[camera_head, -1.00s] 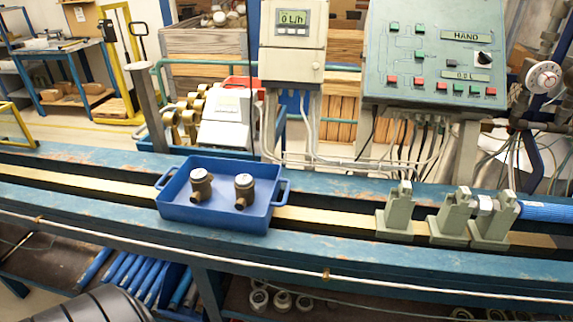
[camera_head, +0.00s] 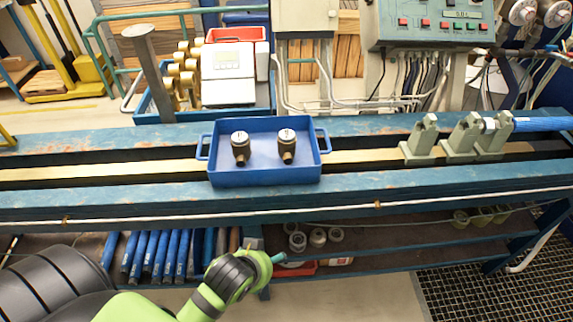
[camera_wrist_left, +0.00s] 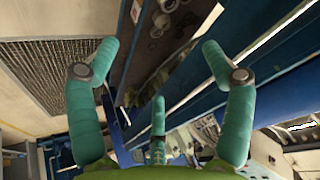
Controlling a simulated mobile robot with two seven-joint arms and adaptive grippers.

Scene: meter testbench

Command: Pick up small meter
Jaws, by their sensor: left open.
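Two brass meters with pale round tops, a left one (camera_head: 240,149) and a right one (camera_head: 287,148), stand in a blue tray (camera_head: 265,180) on the bench. They look alike in size; I cannot tell which is smaller. My left gripper (camera_head: 278,258) is below and in front of the bench's front edge, well away from the tray. In the left wrist view its teal fingers (camera_wrist_left: 159,47) are spread wide and empty. The meters and tray are not recognisable in the wrist view. My right gripper is not in view.
The blue bench (camera_head: 100,205) runs across the view, with a lower shelf (camera_head: 400,245) holding several round parts and blue tubes (camera_head: 160,255). Grey-green clamps (camera_head: 465,138) stand right of the tray. A grey post (camera_head: 150,75) rises behind the bench. The bench left of the tray is clear.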

